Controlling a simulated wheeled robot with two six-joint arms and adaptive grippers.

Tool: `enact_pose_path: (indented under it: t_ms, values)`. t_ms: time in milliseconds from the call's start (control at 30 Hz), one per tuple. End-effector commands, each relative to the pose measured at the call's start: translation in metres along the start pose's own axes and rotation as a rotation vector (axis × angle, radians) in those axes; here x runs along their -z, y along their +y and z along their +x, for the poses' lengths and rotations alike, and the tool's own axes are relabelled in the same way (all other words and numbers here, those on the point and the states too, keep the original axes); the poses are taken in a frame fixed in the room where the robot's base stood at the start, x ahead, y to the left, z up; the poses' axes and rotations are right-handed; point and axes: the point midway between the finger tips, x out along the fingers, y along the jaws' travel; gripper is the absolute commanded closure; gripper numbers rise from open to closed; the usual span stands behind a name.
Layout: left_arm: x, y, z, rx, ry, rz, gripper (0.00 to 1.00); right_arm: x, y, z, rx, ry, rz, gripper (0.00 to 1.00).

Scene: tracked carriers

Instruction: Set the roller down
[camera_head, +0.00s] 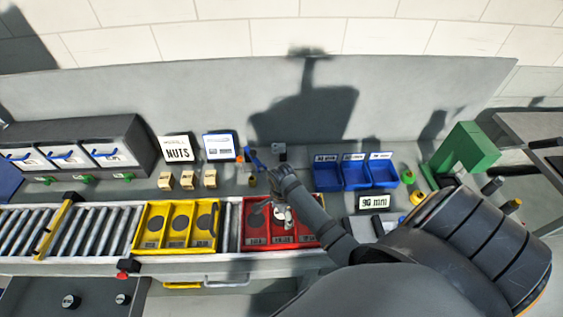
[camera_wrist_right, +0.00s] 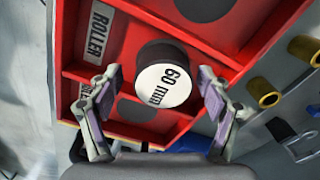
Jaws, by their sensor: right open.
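My right gripper (camera_wrist_right: 160,76) is open, one finger on each side of the roller, with gaps visible. In the head view my right gripper (camera_head: 281,212) is over the red tray (camera_head: 256,236), hiding part of it; the roller is hard to make out there. My left gripper is not in view.
A yellow tray (camera_head: 161,248) sits left of the red one on the roller conveyor (camera_head: 95,232). Blue bins (camera_head: 327,178) and a "90 mm" display (camera_head: 374,202) stand behind to the right. Several wooden blocks (camera_head: 187,180) stand at the back, beside brass-coloured cylinders.

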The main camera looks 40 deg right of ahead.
Motion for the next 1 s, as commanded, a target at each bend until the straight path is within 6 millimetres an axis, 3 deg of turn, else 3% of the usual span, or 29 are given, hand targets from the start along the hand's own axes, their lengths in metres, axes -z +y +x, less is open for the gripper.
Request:
enact_pose_path:
  t_ms: [167,533,600,733,1000]
  values:
    - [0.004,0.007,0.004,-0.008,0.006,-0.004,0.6,0.0,-0.001,-0.01,0.003,0.0,0.0,0.21]
    - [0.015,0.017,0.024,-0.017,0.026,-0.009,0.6,0.0,-0.001,-0.093,0.005,0.001,-0.001,0.21]
    - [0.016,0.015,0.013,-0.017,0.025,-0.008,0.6,0.0,-0.001,-0.111,0.002,0.001,0.0,0.21]
    - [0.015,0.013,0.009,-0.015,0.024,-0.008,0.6,0.0,0.0,-0.12,0.001,0.0,0.0,0.21]
    - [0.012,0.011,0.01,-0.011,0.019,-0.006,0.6,0.0,0.0,-0.121,0.0,0.0,0.0,0.21]
